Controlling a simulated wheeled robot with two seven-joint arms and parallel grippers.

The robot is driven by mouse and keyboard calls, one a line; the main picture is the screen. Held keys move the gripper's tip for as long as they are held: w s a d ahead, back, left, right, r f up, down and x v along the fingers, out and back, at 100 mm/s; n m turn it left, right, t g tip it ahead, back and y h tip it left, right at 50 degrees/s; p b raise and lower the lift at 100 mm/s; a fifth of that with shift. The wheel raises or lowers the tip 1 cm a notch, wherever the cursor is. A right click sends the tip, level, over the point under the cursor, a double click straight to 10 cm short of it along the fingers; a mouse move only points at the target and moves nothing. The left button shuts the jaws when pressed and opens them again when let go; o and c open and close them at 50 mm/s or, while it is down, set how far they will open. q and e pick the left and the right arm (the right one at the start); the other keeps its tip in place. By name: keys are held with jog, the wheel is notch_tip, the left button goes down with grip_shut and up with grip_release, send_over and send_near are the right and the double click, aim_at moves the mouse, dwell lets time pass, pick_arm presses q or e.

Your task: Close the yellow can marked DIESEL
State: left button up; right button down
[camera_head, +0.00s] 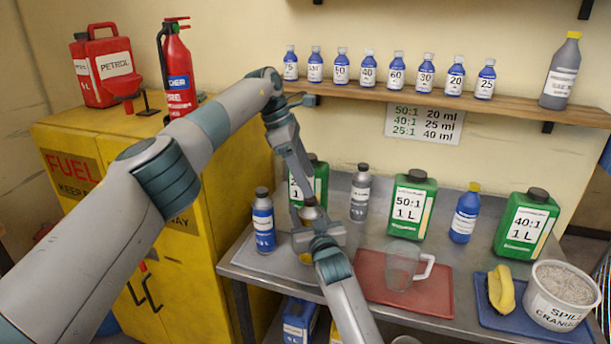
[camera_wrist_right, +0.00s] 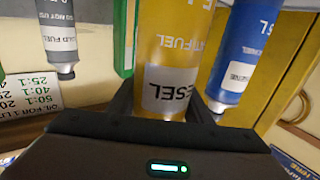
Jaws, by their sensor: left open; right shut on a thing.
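The yellow can marked DIESEL (camera_wrist_right: 172,50) fills the middle of the right wrist view, its label partly cut off. In the head view only a little yellow of the can (camera_head: 305,257) shows. My right gripper (camera_head: 318,238) is shut on the can; its fingers also show in the wrist view (camera_wrist_right: 160,108). My left gripper (camera_head: 307,195) is open and points down, just above the can's top. A small grey-brown round piece (camera_head: 311,213) shows there between the two grippers; I cannot tell whether it is a loose cap or the can's own top.
A blue bottle (camera_head: 263,222) stands left of the can, a grey bottle (camera_head: 360,192) behind right. Green cans (camera_head: 412,207) stand farther right and behind. A clear jug (camera_head: 402,267) stands on a red mat (camera_head: 440,293). A shelf (camera_head: 400,93) holds several small bottles above.

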pick_arm(q)
jog(key=shift+r, duration=0.1)
jog(key=v, duration=0.7)
jog(key=shift+a+r, duration=0.1)
jog(key=shift+r, duration=0.05)
pick_arm(e)
jog(key=c, duration=0.8)
grip_release()
jog(key=shift+c, duration=0.2)
jog(key=shift+s, duration=0.1)
pick_arm(q)
notch_tip(320, 180, down, 3)
jog(key=b, duration=0.3)
pick_arm(e)
jog(key=v, duration=1.7)
jog(key=shift+s, duration=0.1)
